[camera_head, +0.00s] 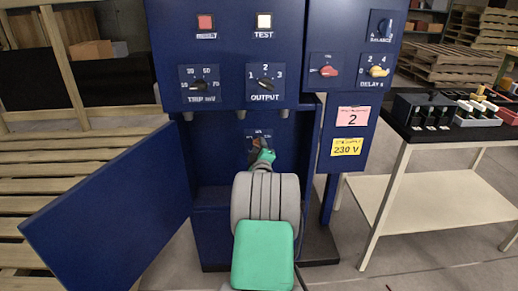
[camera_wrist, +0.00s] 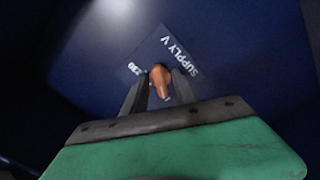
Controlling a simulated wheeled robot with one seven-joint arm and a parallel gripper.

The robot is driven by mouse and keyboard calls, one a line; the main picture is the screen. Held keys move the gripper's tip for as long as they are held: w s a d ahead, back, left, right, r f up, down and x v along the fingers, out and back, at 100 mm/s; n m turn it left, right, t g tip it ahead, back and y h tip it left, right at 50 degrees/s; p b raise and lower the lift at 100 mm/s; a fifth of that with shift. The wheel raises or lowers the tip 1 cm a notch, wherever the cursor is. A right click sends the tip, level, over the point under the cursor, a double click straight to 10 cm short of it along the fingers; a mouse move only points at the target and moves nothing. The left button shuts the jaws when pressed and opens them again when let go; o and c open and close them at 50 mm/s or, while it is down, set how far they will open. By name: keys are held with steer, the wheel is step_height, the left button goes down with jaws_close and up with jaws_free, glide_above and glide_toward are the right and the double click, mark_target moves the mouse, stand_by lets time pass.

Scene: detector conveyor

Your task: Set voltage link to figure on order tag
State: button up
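The voltage link is an orange-brown knob (camera_wrist: 160,80) on a dark plate marked SUPPLY V (camera_wrist: 178,54), inside the lower bay of the blue cabinet. A "230" shows on the plate to the knob's left in the wrist view; other figures are hidden or too small to read. My gripper (camera_head: 262,152) reaches into the bay from the front. In the wrist view its two dark fingers (camera_wrist: 160,88) flank the knob closely and look shut on it. The yellow tag (camera_head: 348,147) on the cabinet's right side reads 230 V.
The blue door (camera_head: 110,215) hangs open at left. Above the bay are the TRIP mV knob (camera_head: 198,84), OUTPUT knob (camera_head: 265,84) and two buttons. A pink tag (camera_head: 352,117) reads 2. A side table (camera_head: 430,190) stands at right, pallets at left.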

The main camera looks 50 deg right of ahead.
jaws_close()
steer(key=shift+f+m+b, duration=0.1)
steer(key=shift+m+b, duration=0.25)
steer(key=shift+m, duration=0.05)
steer(key=m+b, duration=0.5)
steer(key=m, duration=1.8)
stand_by(0.6)
steer(key=shift+o, duration=0.4)
jaws_free()
